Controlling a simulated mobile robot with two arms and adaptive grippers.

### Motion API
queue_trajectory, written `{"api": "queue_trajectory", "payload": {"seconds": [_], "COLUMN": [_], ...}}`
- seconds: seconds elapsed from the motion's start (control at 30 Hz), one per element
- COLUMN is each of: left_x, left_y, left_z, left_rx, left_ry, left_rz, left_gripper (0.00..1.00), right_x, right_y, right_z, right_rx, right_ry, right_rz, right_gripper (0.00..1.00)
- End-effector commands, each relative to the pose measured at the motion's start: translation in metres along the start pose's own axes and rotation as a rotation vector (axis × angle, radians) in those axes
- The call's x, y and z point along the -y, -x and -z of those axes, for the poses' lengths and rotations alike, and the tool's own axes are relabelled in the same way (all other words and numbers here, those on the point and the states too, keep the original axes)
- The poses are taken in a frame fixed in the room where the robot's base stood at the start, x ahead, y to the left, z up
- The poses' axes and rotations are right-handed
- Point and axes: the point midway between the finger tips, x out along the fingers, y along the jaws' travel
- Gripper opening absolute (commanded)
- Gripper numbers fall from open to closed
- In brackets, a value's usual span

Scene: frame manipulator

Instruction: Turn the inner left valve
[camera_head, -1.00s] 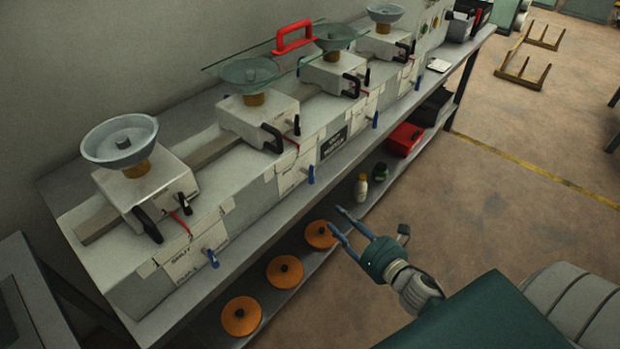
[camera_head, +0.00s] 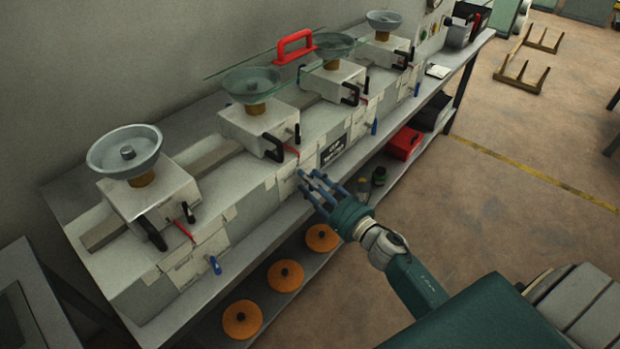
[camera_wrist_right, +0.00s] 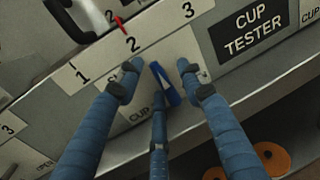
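The inner left valve has a blue handle (camera_wrist_right: 168,86), seen in the right wrist view on the white panel below the scale marked 1, 2, 3. It leans, with its upper end to the left. My right gripper (camera_wrist_right: 156,76) is open, with its blue fingers spread on both sides of the handle and a third finger below it. Whether any finger touches the handle I cannot tell. In the head view my right gripper (camera_head: 309,180) is at the bench front, and its fingers largely hide this valve. My left gripper is not in view.
Other blue valve handles show at the outer left (camera_head: 215,265) and further right (camera_head: 374,127). A "CUP TESTER" label (camera_wrist_right: 252,32) is right of the valve. The lower shelf holds orange discs (camera_head: 285,275) and a red box (camera_head: 404,142).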

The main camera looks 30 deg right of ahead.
Motion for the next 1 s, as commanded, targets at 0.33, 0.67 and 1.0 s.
{"api": "queue_trajectory", "payload": {"seconds": [0.33, 0.67, 1.0], "left_x": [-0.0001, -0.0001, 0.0], "left_y": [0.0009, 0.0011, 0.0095], "left_z": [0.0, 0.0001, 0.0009], "left_rx": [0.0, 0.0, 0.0], "left_ry": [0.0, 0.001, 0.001], "left_rz": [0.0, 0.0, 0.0], "left_gripper": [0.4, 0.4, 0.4], "right_x": [-0.0002, 0.0, 0.0008], "right_y": [-0.0049, -0.0046, -0.0048], "right_z": [0.0006, 0.0004, -0.0024], "right_rx": [-0.001, -0.001, -0.018], "right_ry": [-0.001, -0.001, -0.086], "right_rz": [0.0, 0.0, -0.001], "right_gripper": [0.38, 0.0, 0.0]}}
